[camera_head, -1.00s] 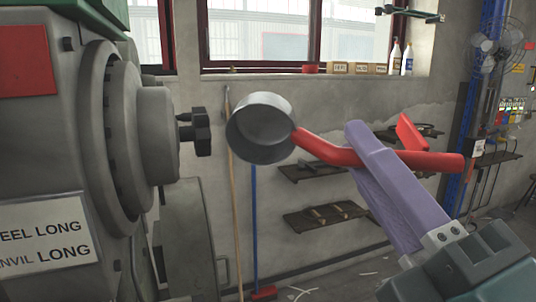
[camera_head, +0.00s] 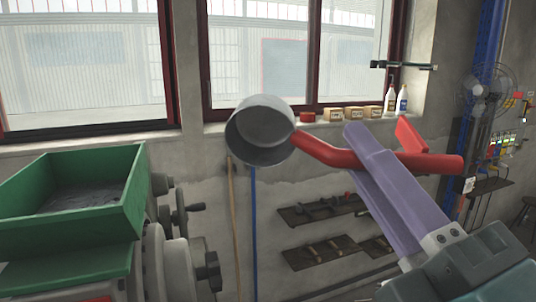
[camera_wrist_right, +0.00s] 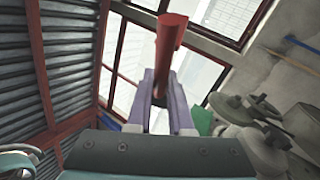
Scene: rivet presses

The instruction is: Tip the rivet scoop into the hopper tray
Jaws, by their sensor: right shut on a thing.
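The rivet scoop is a grey metal cup (camera_head: 245,148) with a bent red handle (camera_head: 330,152). My right gripper (camera_head: 378,150), with purple fingers, is shut on the handle and holds the scoop in the air. In the right wrist view the red handle (camera_wrist_right: 168,45) sits between both fingers. The cup's round mouth shows in the head view; I cannot tell what is inside. The hopper tray (camera_head: 120,215) is a green open box at the left with dark grey material in it. The cup is to the right of the tray in the picture, apart from it. My left gripper is not in view.
Grey press parts with dark knobs (camera_head: 180,215) stand under and right of the tray. Windows and a sill with bottles (camera_head: 391,100) and small boxes (camera_head: 354,113) are behind. Wall shelves with tools (camera_head: 320,251) hang beyond the scoop.

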